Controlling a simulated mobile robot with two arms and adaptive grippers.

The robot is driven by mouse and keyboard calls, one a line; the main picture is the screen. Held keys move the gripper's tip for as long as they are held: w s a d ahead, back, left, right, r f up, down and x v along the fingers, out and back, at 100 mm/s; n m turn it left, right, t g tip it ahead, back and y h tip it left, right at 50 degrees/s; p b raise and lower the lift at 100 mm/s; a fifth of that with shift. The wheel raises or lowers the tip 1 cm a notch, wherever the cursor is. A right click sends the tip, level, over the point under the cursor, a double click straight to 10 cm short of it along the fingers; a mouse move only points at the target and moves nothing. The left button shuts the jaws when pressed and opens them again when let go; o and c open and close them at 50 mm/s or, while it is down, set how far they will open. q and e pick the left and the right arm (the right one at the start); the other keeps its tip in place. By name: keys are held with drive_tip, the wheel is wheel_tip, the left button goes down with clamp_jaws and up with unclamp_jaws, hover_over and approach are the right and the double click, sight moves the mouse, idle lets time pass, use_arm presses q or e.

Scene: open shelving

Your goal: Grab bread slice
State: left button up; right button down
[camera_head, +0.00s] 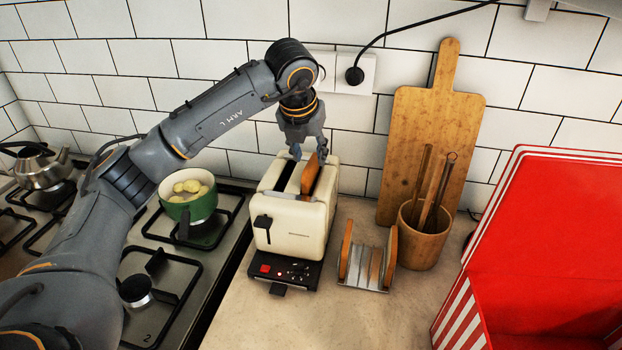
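A cream toaster (303,218) stands on the counter in the middle. A brown bread slice (311,177) sticks up from its right slot; the left slot looks empty. My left gripper (309,153) points down over the back of the toaster, with its fingertips apart at the slice's far upper end. Whether the fingers touch the slice is hard to tell. More bread slices (346,246) stand in a metal rack (360,287) to the right of the toaster. My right gripper is not in view.
A wooden cutting board (430,125) leans on the tiled wall behind a utensil cup (424,240). A red striped box (550,230) fills the right. A green pot (190,207) and a kettle (40,168) stand on the stove at left. The front counter is clear.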

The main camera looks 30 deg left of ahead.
sight(310, 162)
use_arm(q)
drive_tip(key=shift+w+f+p, duration=0.1)
drive_tip(key=shift+f+p, duration=0.2)
drive_tip(key=shift+f, duration=0.15)
drive_tip(key=p+x, duration=0.1)
drive_tip(key=x, duration=0.2)
drive_tip(key=shift+a+f, duration=0.1)
drive_tip(key=shift+f, duration=0.2)
drive_tip(key=shift+w+f, duration=0.15)
drive_tip(key=shift+f, duration=0.1)
clamp_jaws()
